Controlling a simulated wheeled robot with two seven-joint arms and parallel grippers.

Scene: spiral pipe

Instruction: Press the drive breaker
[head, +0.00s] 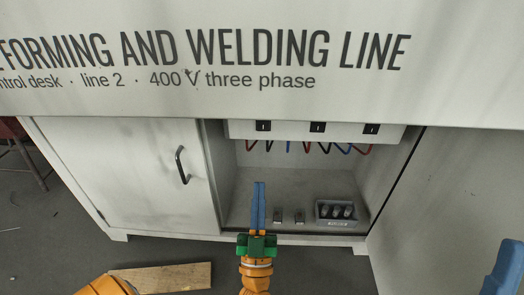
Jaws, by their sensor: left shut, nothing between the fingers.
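Three small black breakers sit in a row on the pale strip across the top of the open cabinet bay: a left one (263,126), a middle one (317,127) and a right one (371,128). No readable label shows which is the drive breaker. My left gripper (259,185) has its blue fingers together and empty. In the picture its tips are below the left breaker, apart from it. Part of my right gripper (506,268), a blue finger, shows at the lower right edge; the rest is out of frame.
Coloured wires (308,147) hang under the strip. A grey tray (340,213) with dark parts stands on the cabinet floor, with two small loose parts beside it. A closed door with a black handle (182,165) is at left. A wooden board (165,276) lies on the floor.

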